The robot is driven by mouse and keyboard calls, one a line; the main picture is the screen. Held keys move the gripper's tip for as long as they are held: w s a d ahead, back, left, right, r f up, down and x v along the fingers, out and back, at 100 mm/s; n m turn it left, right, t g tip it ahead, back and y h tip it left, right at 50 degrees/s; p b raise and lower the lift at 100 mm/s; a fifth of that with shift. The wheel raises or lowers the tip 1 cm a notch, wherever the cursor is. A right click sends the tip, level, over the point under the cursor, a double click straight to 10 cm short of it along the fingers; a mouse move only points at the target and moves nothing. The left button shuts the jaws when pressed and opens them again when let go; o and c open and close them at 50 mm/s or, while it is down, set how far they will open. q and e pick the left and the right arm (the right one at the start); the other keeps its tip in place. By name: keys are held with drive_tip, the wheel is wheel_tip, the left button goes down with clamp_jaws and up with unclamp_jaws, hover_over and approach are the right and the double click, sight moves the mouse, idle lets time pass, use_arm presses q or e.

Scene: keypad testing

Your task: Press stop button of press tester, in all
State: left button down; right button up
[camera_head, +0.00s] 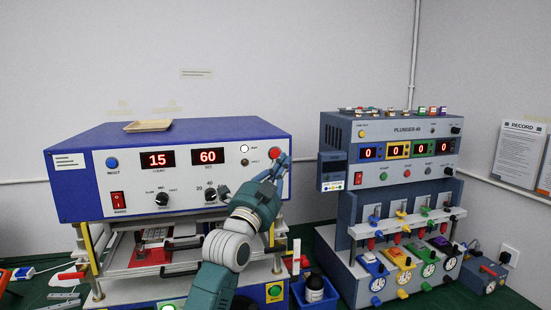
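A blue and white tester (130,187) stands on the left, with red displays reading 15 and 60. A round red button (274,153) sits at the right end of its front panel; its label is not legible. The finger gap is too small to make out. My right gripper is not in view.
A second tester marked PLUNGER (420,152) stands to the right, with several coloured timers below. A dark bottle (314,289) stands in a blue bin (326,301) between the machines. A tan tray (147,126) lies on the left tester. Tools lie at the lower left.

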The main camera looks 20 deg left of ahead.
sight(275, 154)
use_arm(q)
drive_tip(key=w+a, duration=0.1)
drive_tip(key=w, duration=0.1)
drive_tip(key=w+a+b, duration=0.1)
drive_tip(key=w+a, duration=0.1)
drive_tip(key=shift+w, duration=0.1)
drive_tip(key=shift+d, duration=0.1)
idle(1.0)
drive_tip(key=shift+w, duration=0.1)
drive_tip(key=shift+w+a, duration=0.25)
drive_tip(key=shift+a, duration=0.05)
idle(0.3)
drive_tip(key=shift+w+a, duration=0.15)
drive_tip(key=shift+w, duration=0.15)
idle(0.8)
drive_tip(key=shift+s, duration=0.1)
drive_tip(key=shift+s+d, duration=0.4)
drive_tip(key=shift+s, duration=0.2)
